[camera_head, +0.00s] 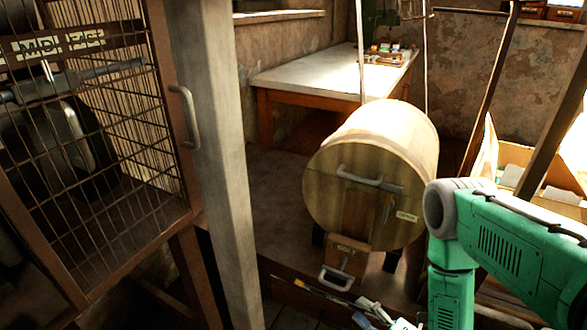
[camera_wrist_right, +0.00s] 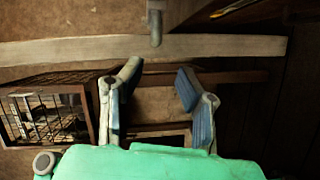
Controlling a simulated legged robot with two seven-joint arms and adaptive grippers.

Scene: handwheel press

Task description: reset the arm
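My right arm (camera_head: 500,250), green with a grey joint, comes in from the right in the head view and bends down at the lower right. My right gripper (camera_head: 376,314) shows partly at the bottom edge, below the wooden drum. In the right wrist view its two blue-padded fingers (camera_wrist_right: 159,78) stand wide apart with nothing between them. A pale wooden beam (camera_wrist_right: 220,46) and a grey metal bar (camera_wrist_right: 155,25) lie beyond the fingertips. My left arm and gripper are not in view.
A wire cage (camera_head: 100,150) with a machine inside stands at the left, beside a wooden post (camera_head: 215,150). The drum (camera_head: 385,150) has a front handle (camera_head: 372,178) and a lower pull (camera_head: 336,279). A white-topped table (camera_head: 320,75) stands behind. A dark leaning post (camera_head: 490,90) is near my arm.

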